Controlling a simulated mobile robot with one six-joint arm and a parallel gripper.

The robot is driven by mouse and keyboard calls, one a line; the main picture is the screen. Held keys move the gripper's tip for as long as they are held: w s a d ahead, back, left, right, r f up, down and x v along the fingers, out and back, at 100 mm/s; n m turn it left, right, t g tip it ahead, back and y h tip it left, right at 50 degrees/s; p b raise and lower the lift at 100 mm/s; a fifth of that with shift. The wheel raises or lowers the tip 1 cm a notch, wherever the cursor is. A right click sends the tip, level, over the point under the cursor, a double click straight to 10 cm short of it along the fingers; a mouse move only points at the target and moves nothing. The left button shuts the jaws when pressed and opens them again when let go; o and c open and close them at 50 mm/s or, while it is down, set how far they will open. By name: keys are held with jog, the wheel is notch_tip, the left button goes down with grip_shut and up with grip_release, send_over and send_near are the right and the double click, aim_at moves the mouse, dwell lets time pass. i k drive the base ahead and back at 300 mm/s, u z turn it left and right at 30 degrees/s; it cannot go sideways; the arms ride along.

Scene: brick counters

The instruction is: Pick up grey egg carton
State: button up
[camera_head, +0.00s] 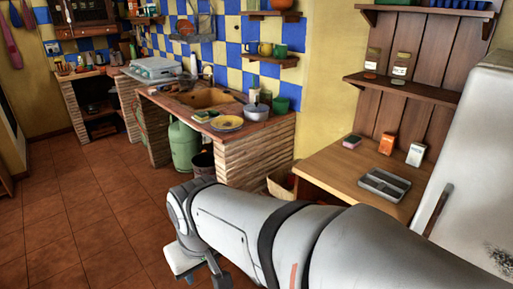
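A low grey tray-like object with compartments (384,184) lies on the wooden counter (345,172) at the right. It is the likeliest grey egg carton, but it is too small to tell for sure. My white arm crosses the lower right of the view, in front of this counter. Part of my gripper (200,268) shows at the bottom, below the arm's left end. It is over the floor, well left of the counter and apart from the grey object. Its fingertips are not clear, so I cannot tell whether it is open or shut.
An orange box (387,143), a white box (416,155) and a pink-green sponge (352,141) stand behind the grey object. A shelf (420,92) hangs above. A white fridge (478,150) is at the right. A brick sink counter (240,145) stands at centre. The tiled floor (85,220) is clear at left.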

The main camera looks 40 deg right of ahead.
aim_at(390, 187)
jog(key=u, duration=0.05)
jog(key=i, duration=1.35)
jog(key=z, duration=3.55)
jog(key=i, duration=1)
jog(key=z, duration=0.1)
